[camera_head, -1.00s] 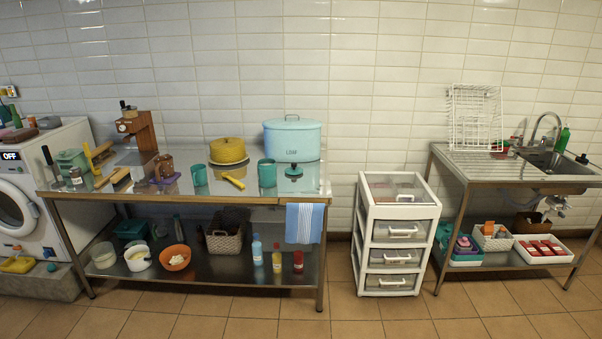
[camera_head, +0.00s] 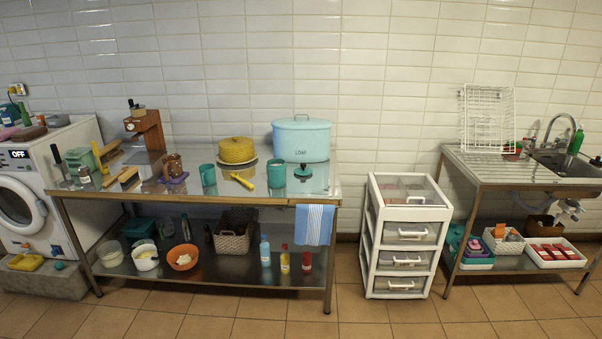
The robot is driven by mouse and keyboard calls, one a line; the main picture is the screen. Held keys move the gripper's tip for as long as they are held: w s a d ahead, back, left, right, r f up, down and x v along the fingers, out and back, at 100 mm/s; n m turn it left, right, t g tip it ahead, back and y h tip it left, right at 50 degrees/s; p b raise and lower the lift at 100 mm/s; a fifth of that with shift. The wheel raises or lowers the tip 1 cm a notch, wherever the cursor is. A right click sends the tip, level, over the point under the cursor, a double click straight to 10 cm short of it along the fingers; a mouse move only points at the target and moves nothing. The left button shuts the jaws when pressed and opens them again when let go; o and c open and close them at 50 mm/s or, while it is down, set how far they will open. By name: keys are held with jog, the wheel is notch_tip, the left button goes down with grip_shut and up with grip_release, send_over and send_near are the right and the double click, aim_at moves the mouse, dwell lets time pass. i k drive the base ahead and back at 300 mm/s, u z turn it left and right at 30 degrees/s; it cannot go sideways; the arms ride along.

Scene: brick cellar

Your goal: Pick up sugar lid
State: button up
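A small teal lid with a dark knob (camera_head: 303,172) lies on the steel table (camera_head: 200,197), near its right end and in front of the pale blue bread box (camera_head: 302,140) marked LOAF. I see no label on it, so I cannot tell for certain that it is the sugar lid. A teal canister (camera_head: 82,160) stands at the table's left end; its top is too small to make out. My gripper is not in view.
A striped towel (camera_head: 314,225) hangs from the table's front edge. A white drawer unit (camera_head: 405,235) stands to the right. The floor in front is clear.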

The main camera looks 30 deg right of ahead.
aim_at(303, 171)
jog(key=z, duration=0.1)
jog(key=i, duration=1)
jog(key=u, duration=0.05)
